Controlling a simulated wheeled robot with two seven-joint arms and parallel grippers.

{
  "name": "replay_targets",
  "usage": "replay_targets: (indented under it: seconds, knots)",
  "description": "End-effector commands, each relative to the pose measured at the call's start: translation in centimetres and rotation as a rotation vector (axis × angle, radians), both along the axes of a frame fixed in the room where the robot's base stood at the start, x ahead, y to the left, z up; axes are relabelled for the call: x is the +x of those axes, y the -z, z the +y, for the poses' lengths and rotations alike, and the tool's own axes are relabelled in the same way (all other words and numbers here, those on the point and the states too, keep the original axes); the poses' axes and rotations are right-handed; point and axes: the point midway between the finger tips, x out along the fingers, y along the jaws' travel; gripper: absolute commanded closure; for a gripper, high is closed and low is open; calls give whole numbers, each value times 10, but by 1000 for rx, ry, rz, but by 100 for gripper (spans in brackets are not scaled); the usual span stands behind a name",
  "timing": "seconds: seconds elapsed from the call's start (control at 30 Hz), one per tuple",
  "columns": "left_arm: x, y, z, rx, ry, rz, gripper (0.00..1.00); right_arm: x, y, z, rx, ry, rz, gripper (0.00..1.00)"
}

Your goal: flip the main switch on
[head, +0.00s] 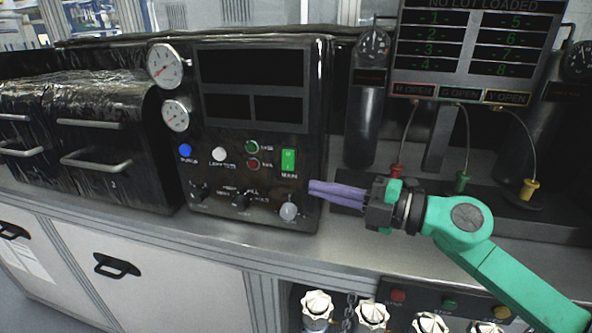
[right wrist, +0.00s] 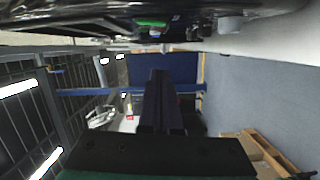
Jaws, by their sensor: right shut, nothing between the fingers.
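The main switch (head: 288,160) is a green rocker labelled MAIN on the right side of the black control panel (head: 225,130). A green patch (right wrist: 152,23), likely this switch, shows at the top of the right wrist view. My right gripper (head: 312,187) comes in from the right with its purple fingers closed together and empty. Its tips are just right of and below the switch in the head view; I cannot tell whether they touch the panel. The fingers also show as a dark shape in the right wrist view. My left gripper is not in view.
Close by on the panel are a grey knob (head: 288,211), a red button (head: 253,164), a white button (head: 219,154) and a blue button (head: 185,150). Two gauges sit at its upper left. A dark cylinder (head: 368,110) and the lot display (head: 475,45) stand to the right.

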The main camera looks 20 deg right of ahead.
Motion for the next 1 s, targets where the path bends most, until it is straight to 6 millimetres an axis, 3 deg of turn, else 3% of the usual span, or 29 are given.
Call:
replay_targets:
  seconds: [0.1,0.17,0.5,0.7,1.0]
  knots:
    - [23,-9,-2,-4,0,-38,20,14,-3,13,-5,2,-3,100]
    - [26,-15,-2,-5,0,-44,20,19,-5,17,2,3,-5,100]
    - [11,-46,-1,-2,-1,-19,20,50,-7,47,0,2,-6,100]
    - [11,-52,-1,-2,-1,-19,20,77,3,29,3,5,-2,100]
    - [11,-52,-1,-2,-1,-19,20,83,7,25,-2,3,-1,100]
